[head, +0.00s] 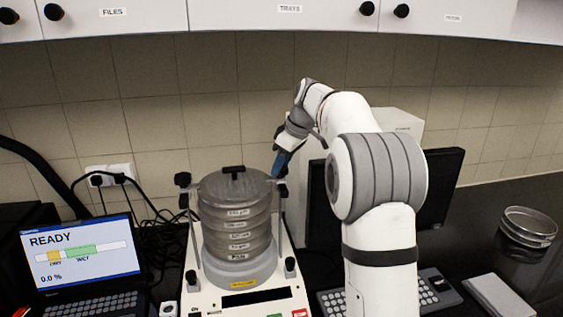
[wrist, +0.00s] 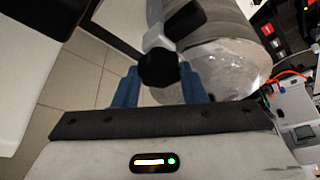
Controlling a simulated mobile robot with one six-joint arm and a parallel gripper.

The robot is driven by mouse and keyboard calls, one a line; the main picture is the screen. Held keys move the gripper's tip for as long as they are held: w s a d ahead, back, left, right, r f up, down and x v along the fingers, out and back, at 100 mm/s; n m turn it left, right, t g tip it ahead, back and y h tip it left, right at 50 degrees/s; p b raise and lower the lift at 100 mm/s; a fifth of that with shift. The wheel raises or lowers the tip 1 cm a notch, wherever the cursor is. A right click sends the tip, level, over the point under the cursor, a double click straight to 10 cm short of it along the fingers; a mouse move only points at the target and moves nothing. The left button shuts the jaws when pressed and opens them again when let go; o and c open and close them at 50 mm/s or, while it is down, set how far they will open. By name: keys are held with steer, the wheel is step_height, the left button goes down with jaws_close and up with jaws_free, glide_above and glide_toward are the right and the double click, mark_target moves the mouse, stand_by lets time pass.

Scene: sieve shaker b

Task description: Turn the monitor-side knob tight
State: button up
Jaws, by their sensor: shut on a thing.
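The monitor-side knob (wrist: 160,68) is black and sits at the end of a grey clamp part (wrist: 155,22) in the wrist view. My gripper (head: 278,172) reaches down to the right side of the stack, beside the monitor. In the wrist view its two blue fingers (wrist: 160,75) stand on either side of the knob, shut on it. In the head view the fingers partly hide this knob. The opposite knob (head: 183,179) shows on the left side.
A laptop (head: 82,255) reading READY and 0.0 % stands at the left. A dark monitor (head: 440,190) stands behind my arm, with a keyboard (head: 432,292) in front. Wall cabinets (head: 270,18) hang above.

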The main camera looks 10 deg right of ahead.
steer(key=shift+n, duration=0.4)
steer(key=o, duration=1)
steer(key=v, duration=0.7)
steer(key=shift+d+r+b, duration=0.2)
steer(key=shift+r+b, duration=0.15)
steer(key=shift+b, duration=0.1)
steer(key=s+a+f+m+h+b, duration=0.1)
steer(key=s+f+m+b, duration=0.1)
steer(key=s+f, duration=0.6)
steer(key=s+a+f+m+h+b, duration=0.1)
steer(key=s+f+m, duration=0.4)
steer(key=s, duration=1.1)
steer(key=s+a+f+m+h+b, duration=0.1)
steer(key=s+f+m+b, duration=0.2)
steer(key=s+f, duration=0.8)
steer(key=shift+s+f+m+t+h, duration=0.2)
steer(key=shift+s+m+t+h, duration=0.15)
steer(key=shift+s, duration=0.4)
